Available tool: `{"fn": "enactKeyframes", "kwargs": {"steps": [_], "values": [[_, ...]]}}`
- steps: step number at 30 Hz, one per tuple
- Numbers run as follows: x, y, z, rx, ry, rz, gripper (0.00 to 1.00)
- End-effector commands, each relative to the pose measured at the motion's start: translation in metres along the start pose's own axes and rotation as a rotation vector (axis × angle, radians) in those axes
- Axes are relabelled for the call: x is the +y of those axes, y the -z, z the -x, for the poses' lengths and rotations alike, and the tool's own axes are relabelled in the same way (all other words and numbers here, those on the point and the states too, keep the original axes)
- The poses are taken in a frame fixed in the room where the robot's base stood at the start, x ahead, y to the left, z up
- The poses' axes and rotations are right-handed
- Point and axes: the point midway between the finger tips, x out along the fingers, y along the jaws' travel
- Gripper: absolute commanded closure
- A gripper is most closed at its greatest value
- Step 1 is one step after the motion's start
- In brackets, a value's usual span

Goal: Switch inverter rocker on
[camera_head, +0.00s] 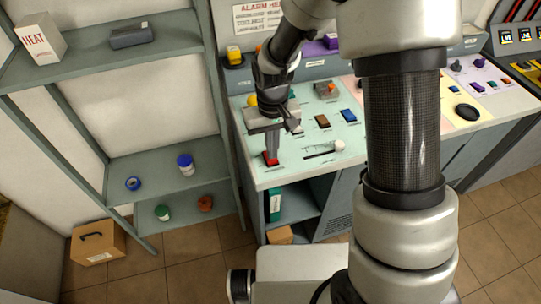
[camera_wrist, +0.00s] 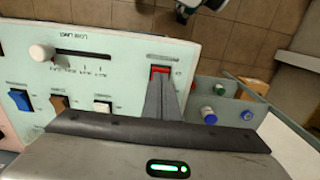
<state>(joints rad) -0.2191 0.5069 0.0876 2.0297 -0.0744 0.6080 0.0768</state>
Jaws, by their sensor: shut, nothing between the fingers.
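A row of rocker switches sits on the pale green panel (camera_wrist: 120,40). The red rocker (camera_wrist: 160,70) is at the panel's edge and also shows in the head view (camera_head: 270,159). A white rocker (camera_wrist: 102,107), a brown rocker (camera_wrist: 60,104) and a blue rocker (camera_wrist: 20,99) stand in line. Their labels are too small to read, so I cannot tell which is the inverter rocker. My gripper (camera_wrist: 165,82) is shut and empty, pointing down with its fingertips at the red rocker. In the head view my gripper (camera_head: 271,152) partly covers it. I cannot tell contact or the rocker's tilt.
A slider with a white knob (camera_wrist: 41,53) is beside the rockers. Further right along the console (camera_head: 470,125) are a black round knob (camera_head: 467,112) and more controls. Grey shelves (camera_head: 145,160) stand to the left. A cardboard box (camera_head: 97,242) is on the floor.

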Motion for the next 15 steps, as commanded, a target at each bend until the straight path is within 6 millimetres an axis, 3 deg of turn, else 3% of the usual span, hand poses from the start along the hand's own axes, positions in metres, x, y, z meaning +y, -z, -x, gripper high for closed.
{"fn": "enactKeyframes", "kwargs": {"steps": [15], "values": [[0.0000, 0.0000, -0.0042, 0.000, 0.000, 0.000, 1.00]]}}
